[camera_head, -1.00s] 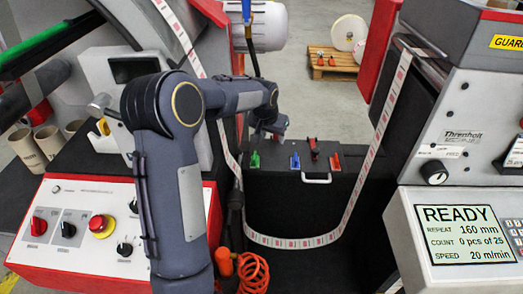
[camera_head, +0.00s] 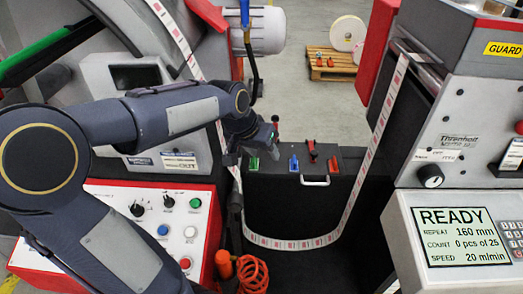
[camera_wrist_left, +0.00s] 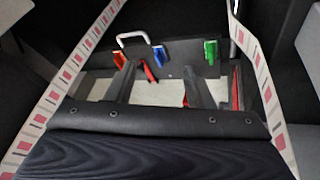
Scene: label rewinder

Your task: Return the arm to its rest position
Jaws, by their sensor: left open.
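My left arm (camera_head: 170,115) comes in from the left, its large elbow joint low at the left edge and its forearm reaching right across the front of the machine. My left gripper (camera_head: 268,138) is at the arm's end, above and behind the black box with coloured levers, and shows small and dark. In the left wrist view the left gripper (camera_wrist_left: 158,85) has two fingers spread apart with nothing held between them. My right gripper is in neither view.
The black box carries a green lever (camera_head: 254,163), a blue lever (camera_head: 294,163), red levers and a white handle (camera_head: 315,181). A printed label web (camera_head: 290,243) loops around it. A control panel (camera_head: 170,215), an orange coiled hose (camera_head: 252,272) and a READY display (camera_head: 465,235) stand nearby.

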